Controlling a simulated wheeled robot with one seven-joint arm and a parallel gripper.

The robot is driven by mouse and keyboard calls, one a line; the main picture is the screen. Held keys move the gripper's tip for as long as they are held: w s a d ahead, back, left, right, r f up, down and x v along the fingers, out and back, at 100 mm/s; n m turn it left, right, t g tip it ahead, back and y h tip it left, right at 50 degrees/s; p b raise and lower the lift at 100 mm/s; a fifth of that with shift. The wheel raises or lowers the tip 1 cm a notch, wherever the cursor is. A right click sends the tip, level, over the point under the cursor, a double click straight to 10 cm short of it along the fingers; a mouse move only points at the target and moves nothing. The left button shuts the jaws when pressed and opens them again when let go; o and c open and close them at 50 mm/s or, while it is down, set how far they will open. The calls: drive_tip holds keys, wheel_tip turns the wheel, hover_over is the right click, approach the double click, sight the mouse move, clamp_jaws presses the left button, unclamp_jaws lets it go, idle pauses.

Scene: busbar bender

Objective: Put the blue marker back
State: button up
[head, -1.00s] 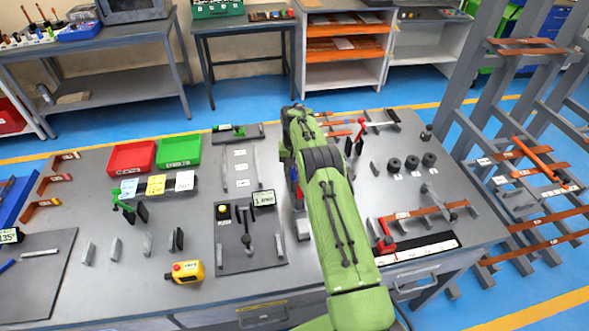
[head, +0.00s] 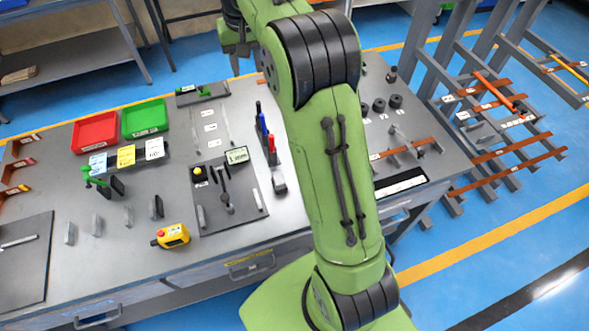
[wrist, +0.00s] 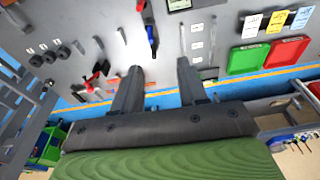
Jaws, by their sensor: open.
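The blue marker (head: 263,124) stands upright in a row between a black marker (head: 258,107) and a red marker (head: 271,143) on the grey bench (head: 215,265). It also shows in the wrist view (wrist: 150,32), at the top. How its lower end is seated is too small to tell. My gripper (wrist: 160,66) is open, with nothing between its fingers, and is raised above the bench, apart from the markers.
Red (head: 95,133) and green (head: 144,118) trays stand at the back left. A bending device (head: 225,195) is in front of the markers, and a yellow box (head: 172,236) is near the front edge. Dark cylinders (head: 379,105) stand right. A rack with copper bars (head: 490,105) is beyond.

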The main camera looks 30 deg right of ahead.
drive_tip(key=s+a+r+t, duration=0.1)
drive_tip(key=s+a+r, duration=0.15)
drive_tip(key=s, duration=0.25)
drive_tip(key=s+a+r, duration=0.1)
drive_tip(key=s+r, duration=0.2)
drive_tip(key=s, duration=0.3)
drive_tip(key=s+a+f+n+t, duration=0.1)
drive_tip(key=s+f, duration=0.2)
drive_tip(key=s, duration=0.7)
drive_tip(key=s+a+f+n+t, duration=0.1)
drive_tip(key=s+f, duration=0.2)
drive_tip(key=s, duration=0.7)
drive_tip(key=shift+s+a+n+t, duration=0.2)
drive_tip(key=shift+a+n+t, duration=0.1)
drive_tip(key=shift+f+b, duration=0.5)
drive_tip(key=shift+s, duration=0.1)
